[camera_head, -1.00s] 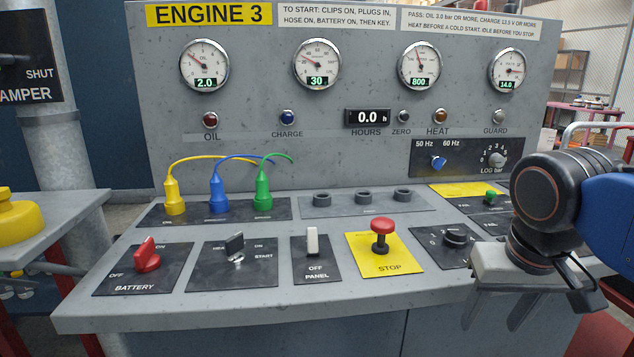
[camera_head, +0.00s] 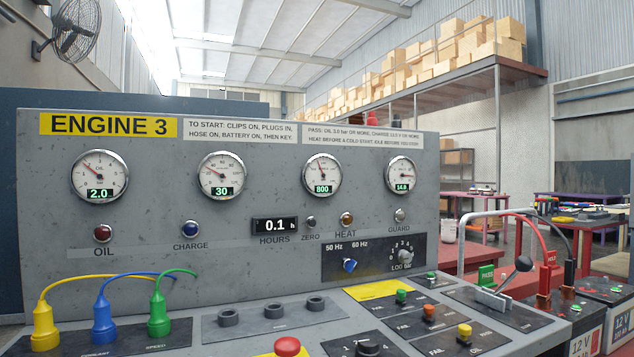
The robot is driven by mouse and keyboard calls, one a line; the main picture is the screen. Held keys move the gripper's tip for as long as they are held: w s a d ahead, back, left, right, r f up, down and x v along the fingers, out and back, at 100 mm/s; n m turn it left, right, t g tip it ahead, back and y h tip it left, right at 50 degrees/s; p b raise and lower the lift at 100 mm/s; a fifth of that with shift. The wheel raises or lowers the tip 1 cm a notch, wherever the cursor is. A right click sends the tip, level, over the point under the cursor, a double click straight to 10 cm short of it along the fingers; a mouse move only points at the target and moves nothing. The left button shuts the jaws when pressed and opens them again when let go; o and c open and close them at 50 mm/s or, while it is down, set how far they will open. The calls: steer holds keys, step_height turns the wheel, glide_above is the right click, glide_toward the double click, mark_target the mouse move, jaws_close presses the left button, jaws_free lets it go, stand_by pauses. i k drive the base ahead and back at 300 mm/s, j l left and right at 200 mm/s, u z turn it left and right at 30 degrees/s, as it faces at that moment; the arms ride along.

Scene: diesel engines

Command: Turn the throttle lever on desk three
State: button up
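The Engine 3 desk (camera_head: 225,270) fills the lower left and middle of the head view. At its right end, a lever with a round black knob (camera_head: 524,263) leans up and to the right from a metal bracket on a dark plate (camera_head: 508,312). It looks like the throttle lever, but I cannot read a label. My gripper is out of view, so its opening and its distance from the lever are hidden.
A grey bent rail (camera_head: 490,214) rises behind the lever. Two 12 V batteries (camera_head: 590,342) with red and black clips and cables stand at the right. Small coloured buttons (camera_head: 429,313) and a red stop button (camera_head: 287,346) are left of the lever.

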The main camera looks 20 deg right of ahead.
mark_target(523, 264)
steer(key=z, duration=1.4)
